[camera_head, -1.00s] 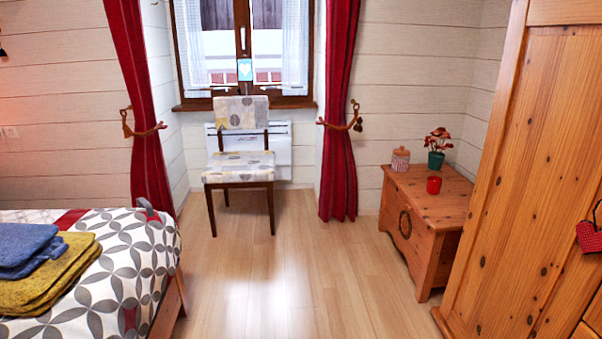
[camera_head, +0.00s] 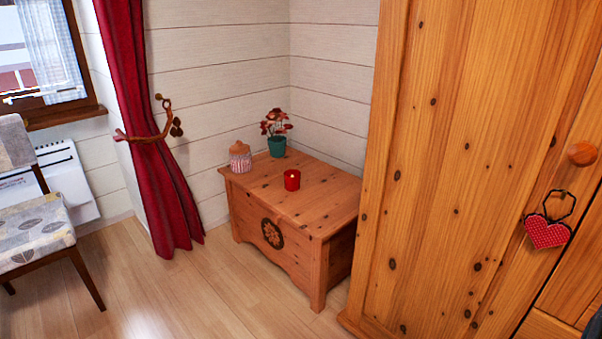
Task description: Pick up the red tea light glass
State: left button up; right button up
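The red tea light glass (camera_head: 292,180) stands upright on top of a wooden chest (camera_head: 325,199) in the corner of the room. It is near the middle of the lid, in front of a small potted plant (camera_head: 276,136) and to the right of a lidded jar (camera_head: 240,157). Nothing hides it. Neither of my grippers shows in the head view.
A tall wooden wardrobe (camera_head: 450,150) stands close on the right, with a red heart (camera_head: 546,231) hanging from it. A red curtain (camera_head: 150,130) hangs left of the chest. A chair (camera_head: 35,210) stands at the far left. The floor (camera_head: 200,290) before the chest is clear.

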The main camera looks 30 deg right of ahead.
aim_at(292, 183)
jog(key=i+j+z, duration=0.15)
jog(key=i+z, duration=0.2)
jog(key=i+j+z, duration=0.2)
jog(key=z, duration=0.15)
jog(key=i+j+z, duration=0.35)
jog(key=j+z, duration=0.35)
jog(key=i+j+z, duration=0.2)
jog(key=z, duration=0.15)
jog(key=i+j+z, duration=0.1)
jog(key=j+z, duration=0.25)
jog(key=j, duration=0.2)
jog(key=j+z, duration=0.7)
jog(key=j, duration=0.2)
